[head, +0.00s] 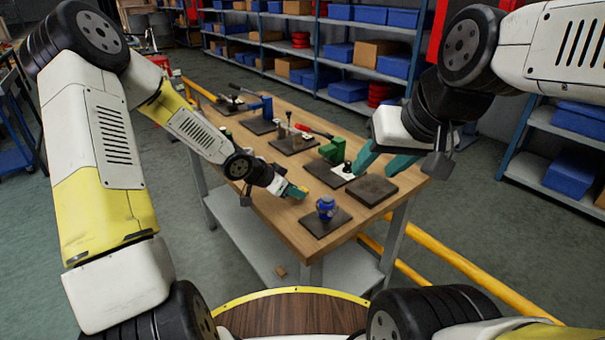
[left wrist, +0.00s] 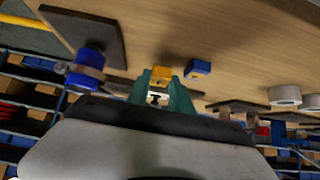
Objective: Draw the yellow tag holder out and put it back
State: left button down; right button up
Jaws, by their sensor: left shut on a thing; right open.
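The yellow tag holder (left wrist: 160,73) shows as a small yellow block between the teal fingertips of my left gripper (left wrist: 162,92) in the left wrist view. The gripper is shut on it, close over the wooden table top. A small blue block (left wrist: 197,68) lies beside it, with a narrow strip of table showing between the two. In the head view my left gripper (head: 294,190) is low over the middle of the table (head: 285,213), and its fingers mostly hide the holder. My right gripper (head: 376,160) is open and empty above the table's right side.
A dark plate with a blue round fitting (head: 325,207) stands near the front edge. A bare dark plate (head: 371,189) and a green device (head: 334,149) are to the right. Several plates with tools line the back. Blue-bin shelves (head: 345,57) stand beyond.

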pick_arm(q)
jog(key=shift+s+f, duration=0.1)
dwell(0.3)
jog(key=shift+f, duration=1)
jog(key=shift+f, duration=0.2)
dwell(0.3)
jog(key=c, duration=1.1)
grip_release()
jog(key=shift+o, duration=0.2)
